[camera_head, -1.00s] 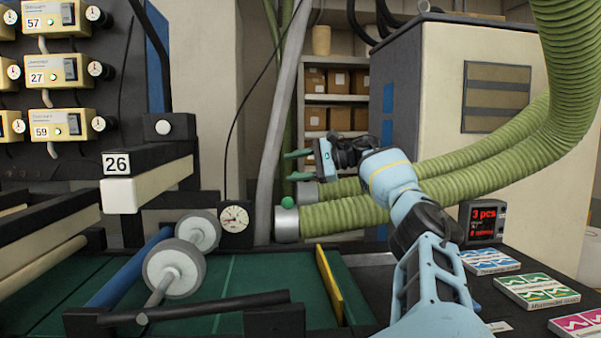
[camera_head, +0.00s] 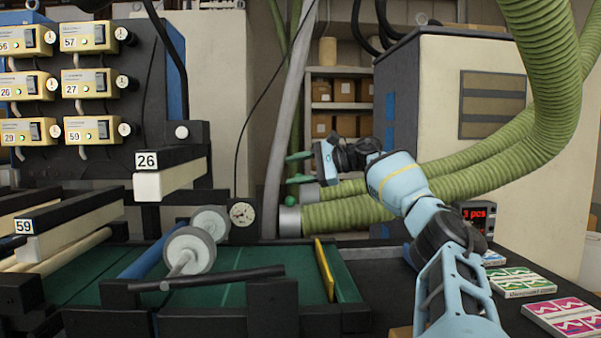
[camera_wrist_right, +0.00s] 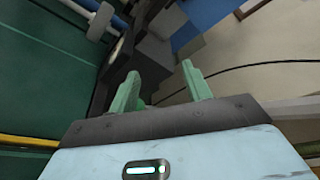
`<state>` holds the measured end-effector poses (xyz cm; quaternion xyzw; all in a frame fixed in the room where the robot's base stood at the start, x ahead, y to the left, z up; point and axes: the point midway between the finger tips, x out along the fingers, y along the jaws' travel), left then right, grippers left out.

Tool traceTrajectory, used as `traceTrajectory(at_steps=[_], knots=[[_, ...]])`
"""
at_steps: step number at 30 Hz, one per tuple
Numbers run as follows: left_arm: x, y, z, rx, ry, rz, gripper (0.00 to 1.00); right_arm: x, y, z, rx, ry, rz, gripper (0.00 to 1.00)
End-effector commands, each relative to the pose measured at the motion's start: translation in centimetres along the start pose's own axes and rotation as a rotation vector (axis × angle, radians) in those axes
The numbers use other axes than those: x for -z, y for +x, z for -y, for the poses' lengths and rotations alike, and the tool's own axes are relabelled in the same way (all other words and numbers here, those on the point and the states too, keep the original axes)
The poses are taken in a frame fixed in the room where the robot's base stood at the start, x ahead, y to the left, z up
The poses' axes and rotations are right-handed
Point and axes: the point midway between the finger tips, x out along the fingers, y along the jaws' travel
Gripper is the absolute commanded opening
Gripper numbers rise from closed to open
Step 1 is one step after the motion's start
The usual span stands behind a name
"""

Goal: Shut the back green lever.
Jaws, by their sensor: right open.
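A small green ball (camera_head: 293,198) shows in the head view just above the metal collar of a green hose. It may be the knob of the back green lever, but I cannot make out a lever arm. My right gripper (camera_head: 299,169) is open and empty, with its pale green fingers pointing left, above the ball in the picture and apart from it. My left gripper is not in view.
A green machine bed (camera_head: 225,292) with grey rollers (camera_head: 189,250) lies below left. A round dial (camera_head: 242,213) stands behind it. Thick green hoses (camera_head: 350,213) run behind my right arm to the right. A tall cabinet (camera_head: 440,90) stands at the back right.

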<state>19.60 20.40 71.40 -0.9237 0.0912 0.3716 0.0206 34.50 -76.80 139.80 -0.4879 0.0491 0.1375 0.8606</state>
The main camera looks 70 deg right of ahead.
Motion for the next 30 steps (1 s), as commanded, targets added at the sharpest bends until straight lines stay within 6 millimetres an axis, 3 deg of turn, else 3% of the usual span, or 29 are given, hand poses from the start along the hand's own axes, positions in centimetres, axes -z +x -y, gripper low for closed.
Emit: traceTrajectory(at_steps=[20,30], knots=[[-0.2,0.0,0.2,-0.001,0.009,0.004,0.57,0.0,0.7,0.2,0.015,0.018,-0.026,0.49],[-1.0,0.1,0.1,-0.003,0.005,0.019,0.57,4.3,2.6,1.9,0.271,0.243,-0.277,0.49]])
